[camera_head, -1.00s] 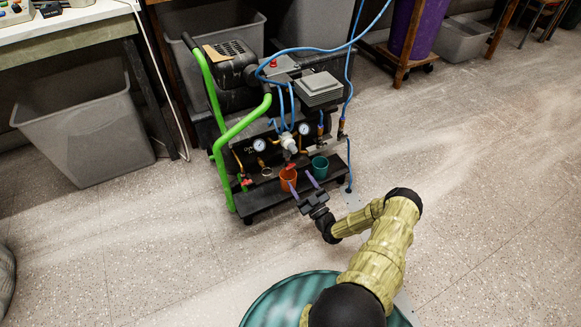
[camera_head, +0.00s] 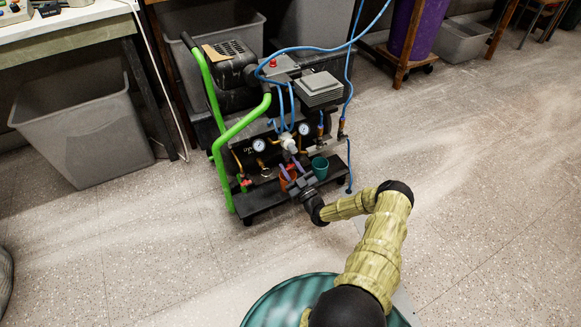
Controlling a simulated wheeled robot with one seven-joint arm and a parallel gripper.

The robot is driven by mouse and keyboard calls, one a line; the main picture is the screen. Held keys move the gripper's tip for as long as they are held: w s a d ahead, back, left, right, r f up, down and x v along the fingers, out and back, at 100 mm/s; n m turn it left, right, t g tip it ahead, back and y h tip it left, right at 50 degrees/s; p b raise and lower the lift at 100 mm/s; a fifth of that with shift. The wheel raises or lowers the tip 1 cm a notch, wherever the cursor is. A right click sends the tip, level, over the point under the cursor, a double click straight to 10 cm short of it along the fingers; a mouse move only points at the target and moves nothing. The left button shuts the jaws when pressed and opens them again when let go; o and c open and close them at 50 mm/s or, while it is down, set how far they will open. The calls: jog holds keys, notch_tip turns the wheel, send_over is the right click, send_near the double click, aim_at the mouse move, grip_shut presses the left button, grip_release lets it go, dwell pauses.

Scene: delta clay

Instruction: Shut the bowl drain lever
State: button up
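A wheeled compressor cart (camera_head: 262,199) with green handles stands ahead of me. A pale filter bowl (camera_head: 289,142) hangs at its middle between two round gauges (camera_head: 259,145). In the earlier frame a small red lever showed just below the bowl; now my gripper is at that spot and I cannot make the lever out clearly. I cannot tell whether a finger touches the lever. An orange cup (camera_head: 291,184) is partly hidden behind the gripper.
A teal cup (camera_head: 320,167) stands on the cart's black shelf, close right of my gripper. A red valve handle (camera_head: 246,183) is at the shelf's left. Blue hoses (camera_head: 348,75) loop above and down the right side. Speckled floor (camera_head: 470,180) to the right is clear.

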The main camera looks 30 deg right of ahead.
jog(key=shift+m+h+p, duration=0.35)
jog(key=shift+m+h, duration=0.65)
jog(key=shift+m, duration=0.6)
jog(key=shift+d+m+h, duration=0.1)
jog(key=shift+m+h, duration=0.5)
jog(key=shift+m, duration=0.4)
jog(key=o, duration=1)
jog(key=shift+f, duration=0.1)
